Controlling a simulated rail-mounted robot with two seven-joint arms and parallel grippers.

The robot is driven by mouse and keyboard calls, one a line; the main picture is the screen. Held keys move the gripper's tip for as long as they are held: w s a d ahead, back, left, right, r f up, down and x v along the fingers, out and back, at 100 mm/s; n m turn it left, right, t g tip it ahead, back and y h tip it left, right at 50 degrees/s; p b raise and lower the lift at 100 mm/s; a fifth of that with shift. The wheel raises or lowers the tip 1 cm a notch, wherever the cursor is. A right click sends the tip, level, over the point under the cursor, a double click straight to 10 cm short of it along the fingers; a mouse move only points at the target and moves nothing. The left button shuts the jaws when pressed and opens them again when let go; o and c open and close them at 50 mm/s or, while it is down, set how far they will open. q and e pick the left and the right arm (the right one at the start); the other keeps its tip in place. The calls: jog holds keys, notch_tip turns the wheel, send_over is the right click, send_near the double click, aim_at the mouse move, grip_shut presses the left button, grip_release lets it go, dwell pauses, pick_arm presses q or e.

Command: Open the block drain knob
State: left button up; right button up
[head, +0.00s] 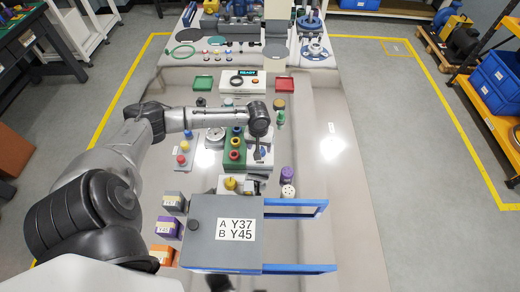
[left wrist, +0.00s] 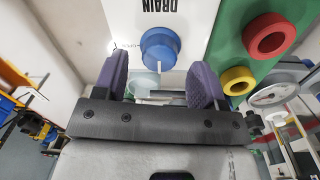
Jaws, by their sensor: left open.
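The drain knob (left wrist: 160,48) is a round blue knob on a white panel (left wrist: 192,18), beside an upside-down DRAIN label. In the left wrist view it lies just beyond the fingertips, roughly centred between them. My left gripper (left wrist: 161,65) is open, with its purple-padded fingers apart and nothing held. I cannot tell whether the fingers touch the knob. My right gripper is not in view.
A green block (head: 235,158) with red, yellow and blue rings stands just left of the gripper. A dial gauge (head: 215,137) and a button panel (head: 184,152) lie further left. A grey box (head: 207,246) stands in front.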

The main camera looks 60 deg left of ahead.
pick_arm(q)
jog(key=shift+f, duration=0.9)
jog(key=c, duration=0.9)
